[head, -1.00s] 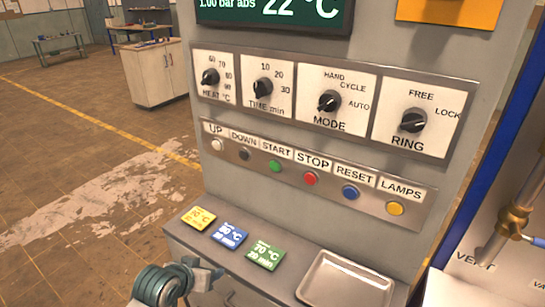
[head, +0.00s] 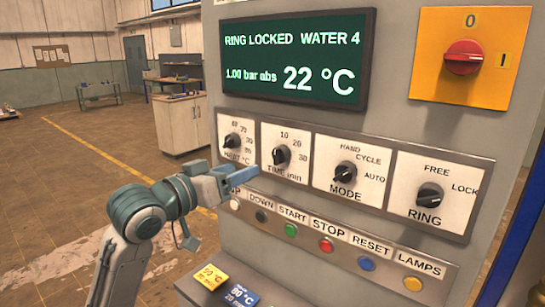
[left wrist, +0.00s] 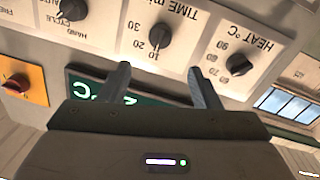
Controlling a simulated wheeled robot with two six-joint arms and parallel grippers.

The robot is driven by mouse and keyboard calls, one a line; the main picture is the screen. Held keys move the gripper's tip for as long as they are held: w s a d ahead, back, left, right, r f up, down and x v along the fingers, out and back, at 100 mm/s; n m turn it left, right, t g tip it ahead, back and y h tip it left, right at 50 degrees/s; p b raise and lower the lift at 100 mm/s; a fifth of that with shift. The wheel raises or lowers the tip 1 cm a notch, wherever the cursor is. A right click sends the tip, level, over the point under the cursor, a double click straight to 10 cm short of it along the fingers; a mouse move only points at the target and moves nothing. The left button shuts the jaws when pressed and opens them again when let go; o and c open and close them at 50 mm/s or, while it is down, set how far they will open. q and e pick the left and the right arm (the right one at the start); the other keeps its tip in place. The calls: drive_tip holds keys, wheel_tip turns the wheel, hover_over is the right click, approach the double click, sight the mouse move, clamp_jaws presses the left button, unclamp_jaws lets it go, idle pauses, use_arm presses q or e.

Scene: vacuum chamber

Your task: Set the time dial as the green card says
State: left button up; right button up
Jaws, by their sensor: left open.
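The time dial (head: 281,156) is a black knob on a white plate marked 10, 20 and 30 min. Its exact setting is too small to read surely. It also shows upside down in the left wrist view (left wrist: 160,37). My left gripper (head: 246,177) is just left of and below the dial in the head view. In the left wrist view its two fingers (left wrist: 160,72) are apart and empty, with the dial beyond and between them; they do not appear to touch it. The green card is out of view now. My right gripper is not in view.
The heat dial (head: 233,142) is close on the left, the mode dial (head: 345,174) on the right. A row of buttons, including the green start button (head: 291,230), lies below. Yellow (head: 210,277) and blue cards (head: 240,296) lie on the ledge. The screen (head: 295,62) is above.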

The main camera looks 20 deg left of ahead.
sight(274, 156)
use_arm(q)
drive_tip(key=p+x, duration=0.3)
drive_tip(key=x, duration=0.6)
drive_tip(key=shift+w+d+p, duration=0.15)
drive_tip(key=shift+w+p, duration=0.15)
drive_tip(key=shift+p, duration=0.05)
drive_tip(key=shift+w+d+f, duration=0.1)
drive_tip(key=shift+w+d, duration=0.15)
drive_tip(key=shift+w, duration=0.25)
drive_tip(key=c, duration=1)
